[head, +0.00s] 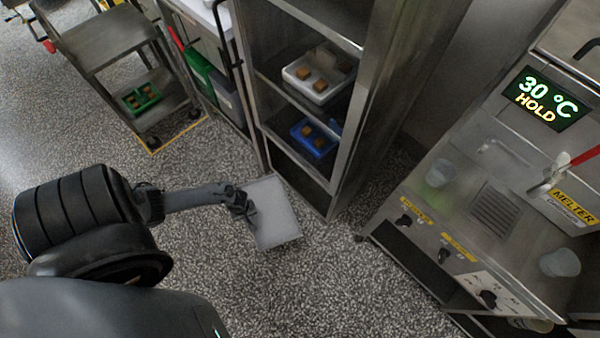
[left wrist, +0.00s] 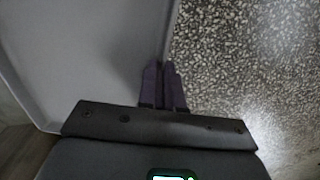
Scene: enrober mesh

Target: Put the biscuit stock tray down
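My left gripper (head: 246,206) comes in from the left and is shut on the edge of a pale grey rectangular tray (head: 276,218). The tray looks empty and is held tilted in the head view, in front of the steel rack. In the left wrist view, the gripper's two fingers (left wrist: 165,84) are together at the rim of the tray (left wrist: 85,60), which fills the left side. No label shows that this is the biscuit stock tray. My right gripper is not in view.
The steel rack (head: 375,120) holds a white tray (head: 297,82) and, lower, a blue tray (head: 303,143), both with brown biscuits. A green tray (head: 128,100) sits on a trolley's (head: 85,45) lower shelf. The melter (head: 480,190) stands at right. Speckled floor between is clear.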

